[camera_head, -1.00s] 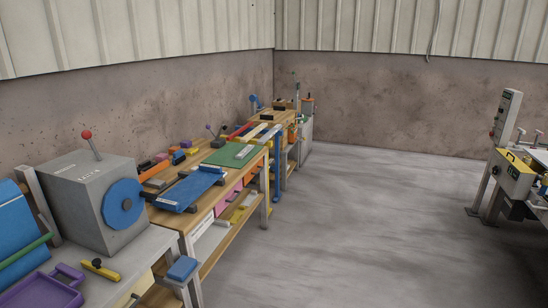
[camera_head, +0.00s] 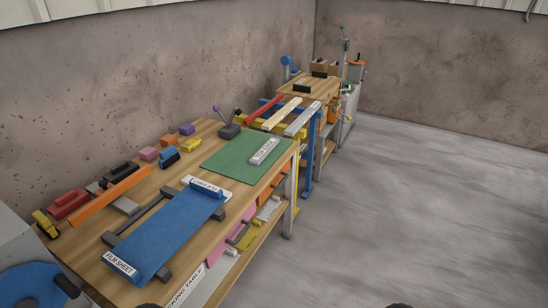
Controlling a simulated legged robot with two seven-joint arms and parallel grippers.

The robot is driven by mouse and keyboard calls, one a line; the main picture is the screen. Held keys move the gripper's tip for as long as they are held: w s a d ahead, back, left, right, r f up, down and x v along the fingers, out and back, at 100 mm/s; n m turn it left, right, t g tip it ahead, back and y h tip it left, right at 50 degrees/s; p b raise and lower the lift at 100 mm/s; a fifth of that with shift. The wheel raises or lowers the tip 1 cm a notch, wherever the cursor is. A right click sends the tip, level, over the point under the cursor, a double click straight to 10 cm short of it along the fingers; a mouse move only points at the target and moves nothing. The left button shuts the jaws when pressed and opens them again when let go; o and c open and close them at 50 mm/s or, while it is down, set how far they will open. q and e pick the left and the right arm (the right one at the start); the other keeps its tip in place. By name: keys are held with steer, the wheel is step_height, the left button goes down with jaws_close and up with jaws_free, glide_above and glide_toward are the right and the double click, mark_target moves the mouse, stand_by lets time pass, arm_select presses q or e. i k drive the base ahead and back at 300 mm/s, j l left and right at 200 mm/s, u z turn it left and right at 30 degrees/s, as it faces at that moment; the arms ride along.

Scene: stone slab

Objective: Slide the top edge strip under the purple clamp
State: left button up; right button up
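A blue film sheet (camera_head: 172,236) labelled "FILM SHEET" lies across a dark frame on the wooden packing table. At its far end are a white labelled strip (camera_head: 192,181) and a blue bar (camera_head: 207,188); I cannot read the strip's label. A light grey labelled strip (camera_head: 264,152) lies on the green mat (camera_head: 226,165). A small purple block (camera_head: 186,129) sits at the table's back edge. A dark lever device with a purple knob (camera_head: 216,108) stands behind the mat. I cannot tell which purple thing is the clamp. Neither gripper shows clearly; only dark bits touch the bottom edge.
Red, orange, pink, blue and yellow tools line the table's back edge, including a long orange bar (camera_head: 110,196). A grey machine with a blue wheel (camera_head: 38,288) is at lower left. Bars bridge to a second bench (camera_head: 308,88). The grey floor (camera_head: 420,210) at right is clear.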

mark_target(269, 146)
steer(key=i, duration=0.2)
steer(key=i+l+z, duration=0.2)
steer(key=i, duration=0.45)
steer(key=i+j+z, duration=0.2)
steer(key=i, duration=0.4)
steer(key=i+z, duration=0.15)
steer(key=i, duration=0.5)
steer(key=i+j+z, duration=0.2)
steer(key=i, duration=0.4)
